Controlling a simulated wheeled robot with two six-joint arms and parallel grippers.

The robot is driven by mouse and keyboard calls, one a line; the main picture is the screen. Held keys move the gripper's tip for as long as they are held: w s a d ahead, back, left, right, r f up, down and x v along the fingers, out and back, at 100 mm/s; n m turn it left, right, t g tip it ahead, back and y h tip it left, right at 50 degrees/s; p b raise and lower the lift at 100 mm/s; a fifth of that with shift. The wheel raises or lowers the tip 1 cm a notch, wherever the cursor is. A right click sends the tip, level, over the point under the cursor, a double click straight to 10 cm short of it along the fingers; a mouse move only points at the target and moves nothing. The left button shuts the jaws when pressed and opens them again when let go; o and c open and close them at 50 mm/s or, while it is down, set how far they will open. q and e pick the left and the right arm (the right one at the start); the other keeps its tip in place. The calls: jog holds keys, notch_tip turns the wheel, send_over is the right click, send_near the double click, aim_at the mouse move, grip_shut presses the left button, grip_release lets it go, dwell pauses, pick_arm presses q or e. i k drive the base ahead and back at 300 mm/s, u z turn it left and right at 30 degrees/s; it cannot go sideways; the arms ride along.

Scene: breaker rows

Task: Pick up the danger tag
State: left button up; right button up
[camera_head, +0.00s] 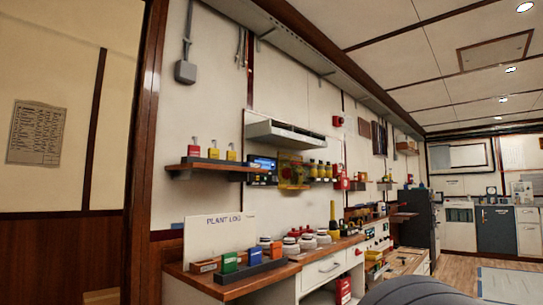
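I cannot make out a danger tag for certain at this distance. On a small wall shelf (205,167) stand a red padlock-like item (194,153) and two yellow ones (214,154). A see-through yellow panel (292,172) with a reddish mark hangs to their right. On the counter (240,285) below, a tray holds a green block (229,262), a blue block (254,257) and an orange block (276,250). Neither of my grippers is in view.
A "PLANT LOG" board (217,235) stands at the counter's back. White round items (291,246) and a yellow-black cylinder (333,217) stand further along. A dark wooden post (146,150) rises at left. Open floor (455,272) lies at right.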

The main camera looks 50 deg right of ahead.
aim_at(195, 150)
jog(key=z, duration=1.65)
jog(key=i, duration=1.5)
jog(key=u, duration=1)
